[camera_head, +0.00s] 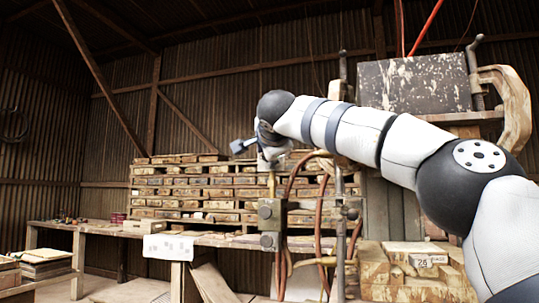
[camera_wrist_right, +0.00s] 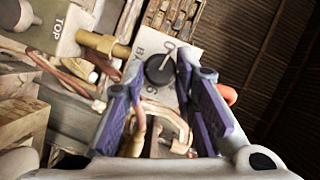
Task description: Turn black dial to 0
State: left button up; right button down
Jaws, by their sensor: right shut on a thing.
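The black dial (camera_wrist_right: 160,69) sits on a pale label plate (camera_wrist_right: 184,55) in the right wrist view. A light pointer line runs from the dial's middle towards its upper right, near a "0" on the plate. A "6" shows below the dial, and other lettering is partly covered. My right gripper (camera_wrist_right: 162,78) has its two purple fingers on either side of the dial, shut on it. In the head view, the right arm reaches in from the right, and its gripper (camera_head: 246,147) is small. The dial cannot be made out there. My left gripper is not in view.
The press has hoses (camera_head: 325,210) and metal blocks (camera_head: 271,213) below my arm. A workbench (camera_head: 215,239) and stacked pallets (camera_head: 190,185) stand behind.

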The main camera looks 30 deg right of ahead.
jog(key=shift+r+n+g, duration=0.1)
jog(key=shift+n+g, duration=0.3)
jog(key=shift+n, duration=0.2)
jog(key=c, duration=1.3)
grip_release()
jog(key=v, duration=1.2)
jog(key=shift+a, duration=0.1)
